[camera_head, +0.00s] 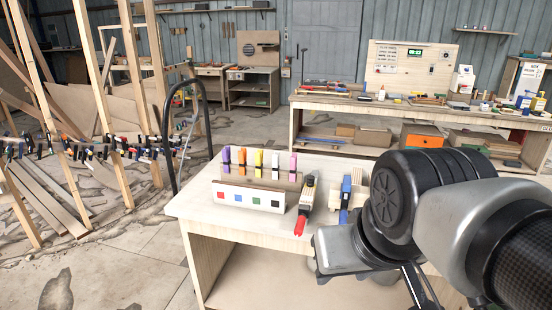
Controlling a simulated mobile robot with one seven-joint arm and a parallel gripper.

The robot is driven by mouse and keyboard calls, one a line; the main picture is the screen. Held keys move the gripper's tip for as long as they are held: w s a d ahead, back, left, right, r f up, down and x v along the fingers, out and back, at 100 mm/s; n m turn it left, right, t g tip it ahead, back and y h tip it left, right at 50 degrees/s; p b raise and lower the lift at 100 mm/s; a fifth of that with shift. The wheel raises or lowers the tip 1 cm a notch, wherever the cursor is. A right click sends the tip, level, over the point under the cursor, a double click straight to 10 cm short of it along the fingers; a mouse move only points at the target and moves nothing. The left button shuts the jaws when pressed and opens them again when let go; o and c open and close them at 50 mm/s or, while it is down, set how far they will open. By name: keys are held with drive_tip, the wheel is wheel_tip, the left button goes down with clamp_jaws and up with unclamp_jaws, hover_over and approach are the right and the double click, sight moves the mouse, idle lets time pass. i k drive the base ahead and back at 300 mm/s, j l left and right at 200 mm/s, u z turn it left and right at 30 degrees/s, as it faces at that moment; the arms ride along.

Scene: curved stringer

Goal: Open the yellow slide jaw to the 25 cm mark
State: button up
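A yellow upright piece (258,162), which may be the yellow slide jaw, stands in a wooden rack (232,190) on the near workbench. It is between an orange piece (242,160) and a white piece (275,165). Its lower part is hidden by the rack, and no scale or 25 cm mark is readable. My arm fills the lower right of the view, over the bench's right side. My gripper (418,287) shows only as dark parts below the wrist; its fingertips are not clear, and I see nothing held.
Purple (226,160) and pink (292,167) pieces stand at the rack's ends. A red-ended clamp (304,212) and a blue clamp (346,190) lie right of it. The near workbench (195,205) has bare top at left. A cluttered bench (300,101) stands behind; timber frames stand at left.

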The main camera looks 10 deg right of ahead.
sight(309, 179)
drive_tip(key=z, duration=0.2)
drive_tip(key=i+z, duration=0.4)
drive_tip(key=i, duration=0.65)
